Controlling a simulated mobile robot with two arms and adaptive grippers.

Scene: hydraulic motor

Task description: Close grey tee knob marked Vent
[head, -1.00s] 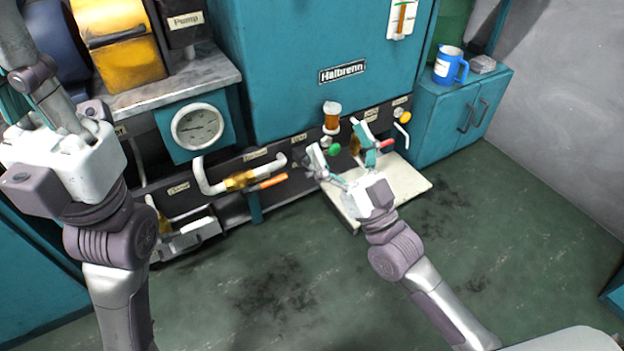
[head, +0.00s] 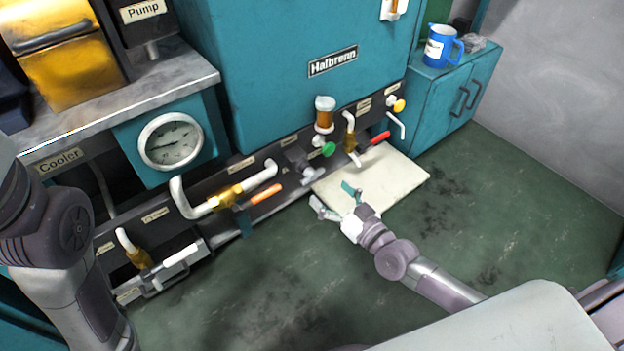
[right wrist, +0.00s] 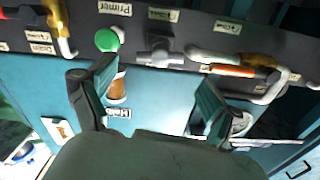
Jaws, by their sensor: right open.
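The grey tee knob (head: 299,160) sits on the dark panel below the teal cabinet, between the orange-handled brass valve and the green knob. In the right wrist view the grey tee knob (right wrist: 160,52) sits upper middle, its crossbar facing me. The label by it is too small to read as Vent. My right gripper (head: 333,198) is open and empty, in front of and below the knob, apart from it. In the right wrist view its two fingers (right wrist: 150,88) are spread, with the tee knob beyond the gap. My left arm shows at the left; its gripper is out of view.
A green knob (head: 328,149) and red lever (head: 380,138) lie to the right of the tee. An orange lever (head: 266,194) juts out at its left. A cream board (head: 398,190) lies beneath. A gauge (head: 171,141) is at the left. The floor in front is clear.

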